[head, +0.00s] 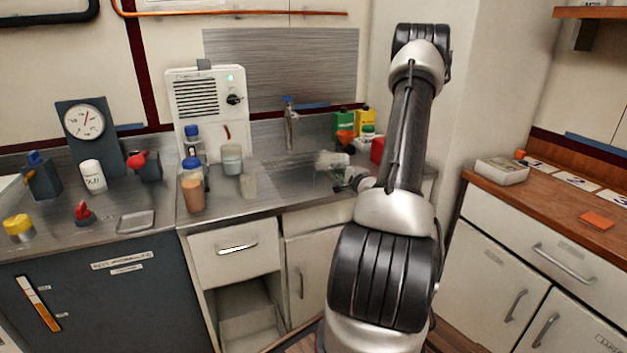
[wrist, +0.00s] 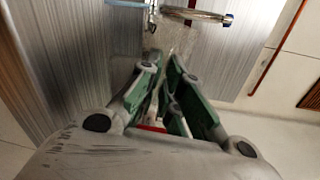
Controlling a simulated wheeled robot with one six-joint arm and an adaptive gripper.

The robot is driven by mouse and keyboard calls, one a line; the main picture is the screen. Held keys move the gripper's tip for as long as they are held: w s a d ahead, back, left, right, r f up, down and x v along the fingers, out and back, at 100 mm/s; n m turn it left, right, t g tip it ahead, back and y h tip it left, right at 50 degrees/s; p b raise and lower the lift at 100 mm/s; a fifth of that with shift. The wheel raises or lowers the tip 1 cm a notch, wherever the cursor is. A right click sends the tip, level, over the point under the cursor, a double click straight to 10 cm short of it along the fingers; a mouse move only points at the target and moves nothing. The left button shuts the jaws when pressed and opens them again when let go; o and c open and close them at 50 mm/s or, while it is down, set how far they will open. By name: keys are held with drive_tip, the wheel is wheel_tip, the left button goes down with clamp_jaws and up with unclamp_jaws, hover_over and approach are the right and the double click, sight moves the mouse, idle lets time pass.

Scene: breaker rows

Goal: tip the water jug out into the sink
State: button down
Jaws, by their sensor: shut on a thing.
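My gripper (head: 347,178) is over the sink area, right of the tap, and shut on a clear jug (head: 330,160). The jug looks tilted, lying nearly on its side; its far end points left. In the wrist view my gripper's green-padded fingers (wrist: 163,88) close around a part of it that is hard to make out. The clear body is faint beyond the fingertips. I cannot tell whether water is in it or running out. The sink (head: 285,180) is set in the steel counter; its basin is only partly visible. The tap (head: 290,125) stands behind; it also shows in the wrist view (wrist: 195,14).
A brown bottle with a blue cap (head: 192,188), a beaker (head: 232,160) and a clear cup (head: 249,185) stand left of the sink. Green (head: 343,122) and yellow (head: 365,121) containers and a red one (head: 378,149) stand close behind my gripper.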

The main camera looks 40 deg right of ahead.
drive_tip(key=shift+w+a+r+n, duration=0.15)
drive_tip(key=shift+r+n, duration=0.15)
drive_tip(key=shift+n, duration=0.25)
drive_tip(key=shift+s+a+r+n, duration=0.15)
drive_tip(key=shift+r+n, duration=0.1)
drive_tip(key=shift+n, duration=0.3)
idle(1.0)
drive_tip(key=shift+w, duration=0.1)
drive_tip(key=f+m, duration=0.1)
drive_tip(key=d+m, duration=0.1)
drive_tip(key=shift+s+d+f+m+b, duration=0.25)
drive_tip(key=shift+s+f+m+b, duration=0.05)
drive_tip(key=shift+f+m, duration=0.1)
drive_tip(key=shift+y, duration=0.4)
